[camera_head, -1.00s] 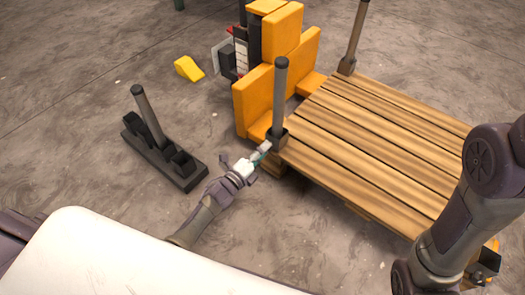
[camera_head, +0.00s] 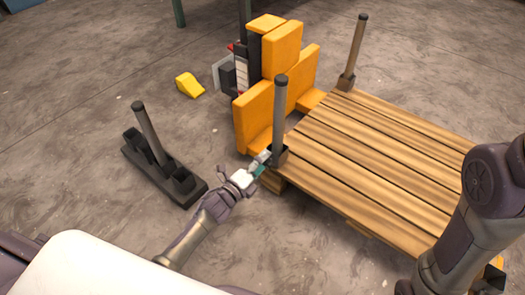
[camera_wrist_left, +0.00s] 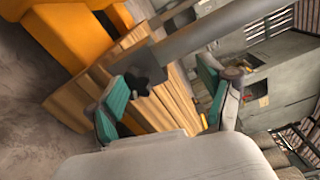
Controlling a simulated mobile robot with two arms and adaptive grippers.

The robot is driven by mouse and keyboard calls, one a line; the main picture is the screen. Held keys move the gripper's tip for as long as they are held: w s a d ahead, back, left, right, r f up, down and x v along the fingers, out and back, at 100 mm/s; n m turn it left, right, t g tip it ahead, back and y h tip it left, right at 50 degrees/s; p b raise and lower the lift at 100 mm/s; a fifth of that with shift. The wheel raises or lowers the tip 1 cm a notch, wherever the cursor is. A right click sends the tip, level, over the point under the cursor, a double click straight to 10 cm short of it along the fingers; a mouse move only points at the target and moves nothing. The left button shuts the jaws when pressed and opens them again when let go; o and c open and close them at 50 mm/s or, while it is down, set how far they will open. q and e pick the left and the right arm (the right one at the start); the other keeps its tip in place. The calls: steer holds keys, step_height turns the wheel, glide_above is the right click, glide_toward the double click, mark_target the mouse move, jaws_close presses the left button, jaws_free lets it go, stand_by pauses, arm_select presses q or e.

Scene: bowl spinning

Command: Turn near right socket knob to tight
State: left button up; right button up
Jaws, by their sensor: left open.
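A dark socket (camera_head: 279,155) holding an upright grey post (camera_head: 281,110) sits at the pallet corner closest to my left gripper (camera_head: 261,164). The left gripper points at this socket from the left. In the left wrist view, a black lobed knob (camera_wrist_left: 148,82) on the socket lies between the spread teal-padded fingers of the left gripper (camera_wrist_left: 162,95). The fingers are open, and I see no clear contact with the knob. In the head view the knob is hidden by the gripper.
The wooden pallet (camera_head: 385,150) fills the right, with another post (camera_head: 356,45) at its far corner. Orange blocks (camera_head: 280,75) stand behind the socket. A black rack (camera_head: 165,168) with a post and a yellow wedge (camera_head: 189,84) are on the floor at left.

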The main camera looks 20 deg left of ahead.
arm_select(q)
step_height(320, 180, up, 7)
steer(key=shift+w+d+f, duration=0.1)
steer(key=shift+w+f, duration=0.05)
steer(key=shift+f, duration=0.05)
stand_by(0.4)
